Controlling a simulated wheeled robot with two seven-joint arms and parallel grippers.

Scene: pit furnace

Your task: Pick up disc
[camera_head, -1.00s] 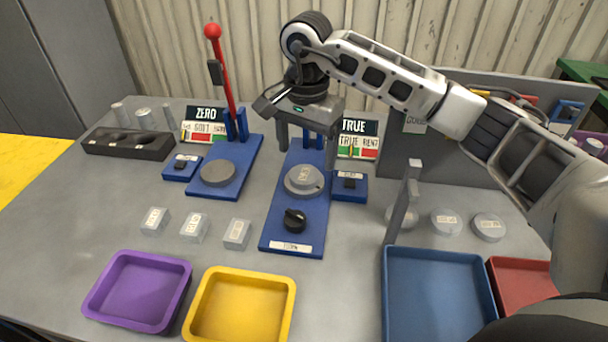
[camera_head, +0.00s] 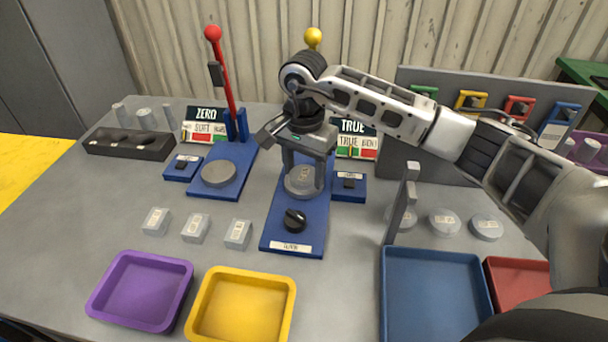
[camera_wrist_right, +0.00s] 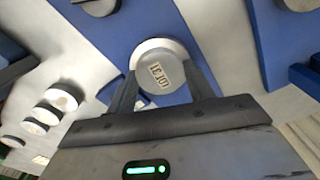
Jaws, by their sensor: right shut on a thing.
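A grey labelled disc (camera_head: 301,184) sits on the round seat of the blue TRUE fixture (camera_head: 272,226), behind a black knob. It also shows in the right wrist view (camera_wrist_right: 160,71), between the two fingers. My right gripper (camera_head: 304,184) points down from above and is shut on this disc, one finger on each side. The disc appears still at its seat; I cannot tell whether it is lifted. My left gripper is not in view. Two labelled grey discs (camera_head: 445,222) (camera_head: 486,228) lie at the right, and another is partly hidden behind a grey upright.
A blue ZERO fixture (camera_head: 240,160) with a red lever stands at the left. Several small blocks (camera_head: 195,228) lie in front of it. Purple (camera_head: 180,318), yellow (camera_head: 240,275), blue (camera_head: 432,253) and red trays line the front. A grey upright post (camera_head: 401,205) stands behind the blue tray.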

